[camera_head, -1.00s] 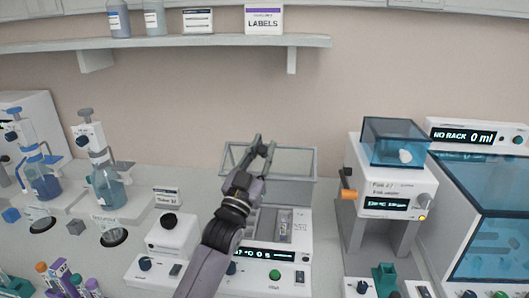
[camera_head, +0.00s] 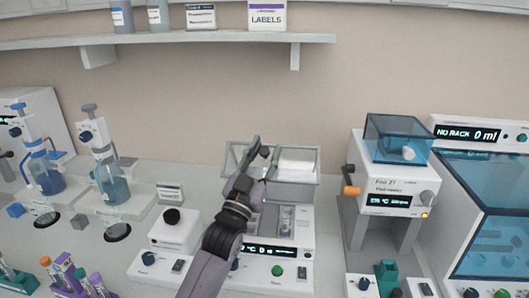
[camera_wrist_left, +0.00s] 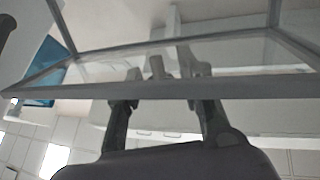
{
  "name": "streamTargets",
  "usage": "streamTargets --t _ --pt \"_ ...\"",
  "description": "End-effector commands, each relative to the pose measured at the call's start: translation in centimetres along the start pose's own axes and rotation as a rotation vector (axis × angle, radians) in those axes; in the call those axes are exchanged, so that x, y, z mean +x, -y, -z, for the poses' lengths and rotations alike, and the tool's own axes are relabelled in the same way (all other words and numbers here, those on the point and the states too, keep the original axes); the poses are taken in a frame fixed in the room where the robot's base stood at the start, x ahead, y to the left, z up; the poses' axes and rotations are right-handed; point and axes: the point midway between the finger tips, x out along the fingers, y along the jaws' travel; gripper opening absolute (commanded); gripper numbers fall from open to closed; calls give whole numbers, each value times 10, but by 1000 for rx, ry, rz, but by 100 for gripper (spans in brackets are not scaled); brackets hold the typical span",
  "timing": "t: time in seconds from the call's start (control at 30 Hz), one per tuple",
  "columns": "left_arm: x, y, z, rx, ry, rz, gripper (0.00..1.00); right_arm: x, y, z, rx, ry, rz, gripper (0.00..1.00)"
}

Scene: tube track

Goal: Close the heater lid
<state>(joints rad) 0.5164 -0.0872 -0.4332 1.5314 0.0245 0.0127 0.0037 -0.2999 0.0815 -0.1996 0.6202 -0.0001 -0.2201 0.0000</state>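The heater (camera_head: 255,272) is a white box with a display and a green knob, in the middle of the head view. Its clear, grey-framed lid (camera_head: 310,170) stands raised at the back. A small vial (camera_head: 287,218) sits in the heater's well. My left gripper (camera_head: 257,153) is up at the left half of the lid, its fingers apart. In the left wrist view the lid's frame bar (camera_wrist_left: 260,85) crosses in front of the spread fingers (camera_wrist_left: 160,105). Whether the fingers touch the lid I cannot tell. My right gripper is out of view.
A device with a blue clear cover (camera_head: 397,140) and an orange knob stands right of the heater. Bottle dispensers (camera_head: 110,180) and tube racks (camera_head: 75,278) are on the left. A shelf (camera_head: 180,43) runs along the wall above.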

Motion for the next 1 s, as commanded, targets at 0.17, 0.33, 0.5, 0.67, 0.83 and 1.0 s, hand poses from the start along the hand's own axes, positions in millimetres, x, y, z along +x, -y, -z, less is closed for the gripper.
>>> streamTargets --t 0.17,0.33,0.5,0.67,0.83,1.0 --pt "0 0 1 1 -2 0 41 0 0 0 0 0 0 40" --pt "0 0 1 2 -3 1 41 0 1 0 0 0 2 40" --pt "-15 1 0 1 -1 1 41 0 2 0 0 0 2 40" --pt "-48 1 -1 2 1 1 41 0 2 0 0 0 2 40" --pt "-84 0 -1 1 2 1 41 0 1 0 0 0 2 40" --pt "-109 0 0 1 0 1 41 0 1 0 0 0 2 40"
